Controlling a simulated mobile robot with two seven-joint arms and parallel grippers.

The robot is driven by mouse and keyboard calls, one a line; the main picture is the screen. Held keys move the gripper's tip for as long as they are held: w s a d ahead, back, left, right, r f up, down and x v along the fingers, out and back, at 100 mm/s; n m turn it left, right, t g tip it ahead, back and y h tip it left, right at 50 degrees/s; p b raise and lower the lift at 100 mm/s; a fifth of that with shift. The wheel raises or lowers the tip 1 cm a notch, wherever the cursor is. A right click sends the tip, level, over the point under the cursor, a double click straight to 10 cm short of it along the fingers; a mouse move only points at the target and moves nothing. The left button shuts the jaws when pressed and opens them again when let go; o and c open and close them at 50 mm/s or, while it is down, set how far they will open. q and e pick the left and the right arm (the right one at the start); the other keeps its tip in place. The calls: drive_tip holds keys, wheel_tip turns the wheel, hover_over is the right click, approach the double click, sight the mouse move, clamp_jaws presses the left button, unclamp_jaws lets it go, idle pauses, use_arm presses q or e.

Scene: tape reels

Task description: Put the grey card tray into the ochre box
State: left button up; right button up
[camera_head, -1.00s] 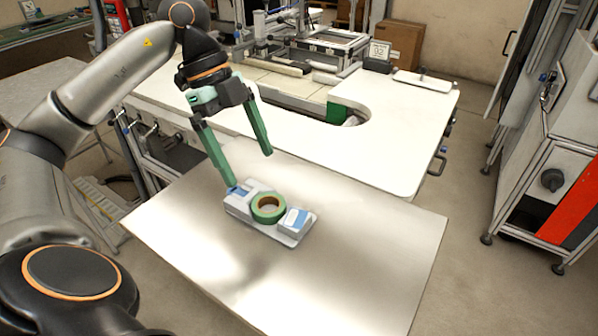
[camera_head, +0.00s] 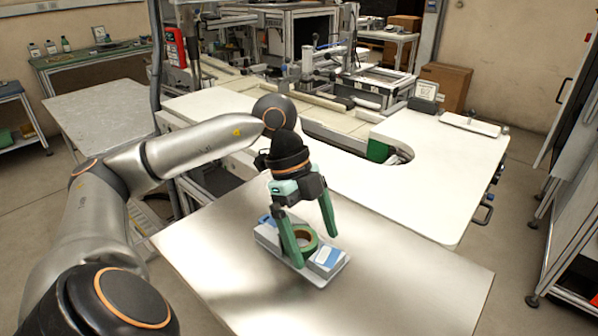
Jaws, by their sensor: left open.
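The light grey tray (camera_head: 321,282) lies flat on the bare metal table. It carries a green tape roll (camera_head: 312,241) in its middle and a blue-and-white block (camera_head: 327,260) at its right end. A pale block (camera_head: 266,235) and a small blue piece are at its left end. My left gripper (camera_head: 314,251) is open, pointing down over the tray. Its green fingers are either side of the tape roll in the picture, one partly hiding it; I cannot tell whether they touch. I cannot make out a clearly ochre box. My right gripper is out of view.
The metal table (camera_head: 420,290) is clear around the tray. A white worktable (camera_head: 440,190) with a cut-out stands directly behind it, carrying equipment. A brown cardboard box (camera_head: 447,86) stands at the back. A metal cabinet frame is at the right edge.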

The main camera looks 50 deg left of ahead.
use_arm(q)
drive_tip(key=shift+d+f, duration=0.25)
drive_tip(key=shift+f, duration=0.35)
clamp_jaws()
idle(0.4)
